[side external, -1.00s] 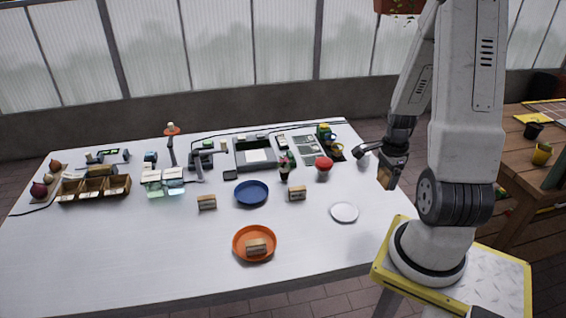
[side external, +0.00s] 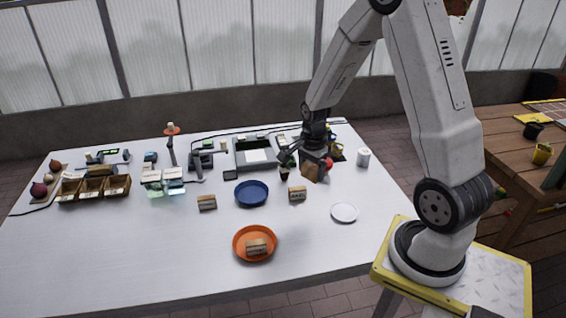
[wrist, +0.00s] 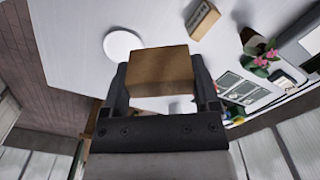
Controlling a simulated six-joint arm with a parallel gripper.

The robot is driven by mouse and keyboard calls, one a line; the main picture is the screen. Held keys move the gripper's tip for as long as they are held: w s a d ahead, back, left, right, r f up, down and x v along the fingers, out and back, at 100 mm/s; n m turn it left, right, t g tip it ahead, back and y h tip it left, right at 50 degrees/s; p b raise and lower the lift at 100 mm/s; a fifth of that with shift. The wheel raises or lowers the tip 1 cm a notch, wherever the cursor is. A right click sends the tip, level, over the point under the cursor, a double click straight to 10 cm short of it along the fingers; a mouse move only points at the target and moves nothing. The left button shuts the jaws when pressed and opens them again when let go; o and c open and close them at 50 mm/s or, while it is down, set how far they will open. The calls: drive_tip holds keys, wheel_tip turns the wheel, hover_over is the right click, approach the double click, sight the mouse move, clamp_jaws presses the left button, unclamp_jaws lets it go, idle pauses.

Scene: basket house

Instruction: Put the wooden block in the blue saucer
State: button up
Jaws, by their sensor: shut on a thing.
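The wooden block (side external: 313,173) is held between the fingers of my gripper (side external: 305,163), above the back right part of the table in the side view. In the wrist view the plain brown block (wrist: 160,72) sits between both dark fingers of the gripper (wrist: 159,80). The blue saucer (side external: 251,199) lies on the table, to the left of and nearer the camera than the held block. It looks empty. The saucer does not show clearly in the wrist view.
Labelled blocks stand left (side external: 207,203) and right (side external: 297,195) of the saucer. Another sits on an orange plate (side external: 237,244) in front. A white disc (side external: 344,212) and white cup (side external: 363,157) are at right. A flower pot (side external: 284,174) is near my gripper.

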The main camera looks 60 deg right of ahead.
drive_tip(key=w+a+n, duration=0.2)
drive_tip(key=w+a, duration=0.3)
drive_tip(key=a, duration=0.1)
drive_tip(key=shift+a, duration=0.2)
drive_tip(key=shift+w, duration=0.15)
hover_over(252, 195)
drive_tip(key=s, duration=0.1)
drive_tip(key=f, duration=0.8)
drive_tip(key=shift+s+a+f, duration=0.1)
drive_tip(key=shift+s+a, duration=0.1)
drive_tip(key=shift+w+d+f, duration=0.1)
drive_tip(key=shift+w+f, duration=0.35)
drive_tip(key=shift+f, duration=0.05)
drive_tip(key=shift+w+f, duration=0.2)
drive_tip(key=shift+f, duration=1.6)
drive_tip(key=shift+f, duration=0.1)
